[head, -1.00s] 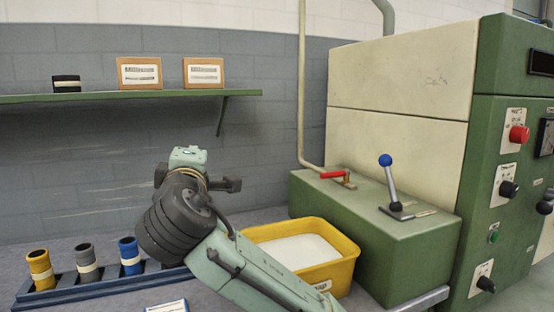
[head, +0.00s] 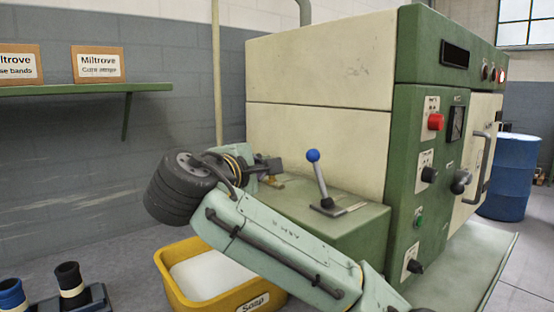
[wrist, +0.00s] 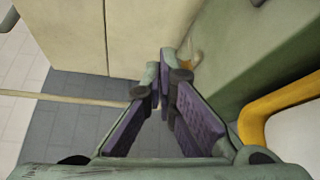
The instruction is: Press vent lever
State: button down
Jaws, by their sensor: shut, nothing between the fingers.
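A lever with a blue ball knob (head: 315,172) stands on a slotted plate on top of the green box (head: 345,232), leaning slightly. My gripper (head: 277,166) is left of this lever and apart from it, near the box's back left part. A small brass fitting (head: 272,181) shows just below the fingers; the red handle seen there earlier is hidden behind my gripper. In the wrist view the fingers (wrist: 160,90) meet at their tips with nothing between them. The blue-knobbed lever is out of the wrist view.
A yellow bin (head: 176,286) with whitish contents stands below my arm. The tall cream and green machine (head: 320,75) rises behind the box, with knobs and a red button (head: 436,121) on its panel. A thin pipe (head: 217,70) runs up the wall. A blue barrel (head: 515,175) stands far right.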

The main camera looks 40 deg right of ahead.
aim_at(320, 177)
jog(key=w+d+p, duration=0.1)
jog(key=d+p, duration=0.2)
jog(key=d, duration=0.5)
jog(key=shift+w+d+p, duration=0.2)
jog(key=shift+d+p, duration=0.05)
jog(key=shift+p, duration=0.15)
jog(key=shift+f, duration=0.1)
jog(key=shift+s+d+b, duration=0.15)
jog(key=shift+b, duration=0.15)
jog(key=shift+s+r+m, duration=0.2)
jog(key=shift+m, duration=0.1)
